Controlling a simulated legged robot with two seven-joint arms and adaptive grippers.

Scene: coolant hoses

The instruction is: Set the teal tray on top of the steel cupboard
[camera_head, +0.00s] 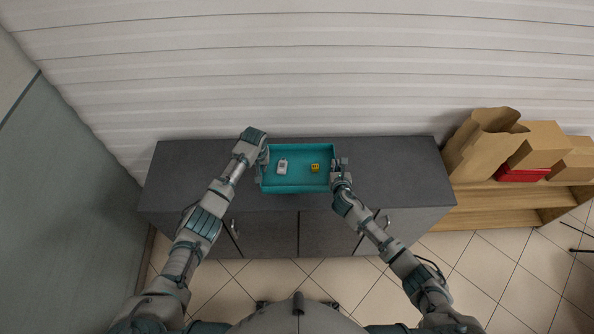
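The teal tray (297,188) is at the middle of the dark grey steel cupboard (400,165), over its top, looking level. I cannot tell whether it rests on the top or is held just above it. A small white item (282,167) and a small yellow item (315,168) lie in the tray. My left gripper (262,166) is at the tray's left wall, and my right gripper (337,175) is at its right wall. The fingers are too small and partly hidden to show whether they grip the walls.
The cupboard top is clear on both sides of the tray. A wooden shelf (490,212) stands at the right with cardboard boxes (541,147), a paper bag (482,140) and a red box (522,175). A white slatted wall (300,70) rises behind.

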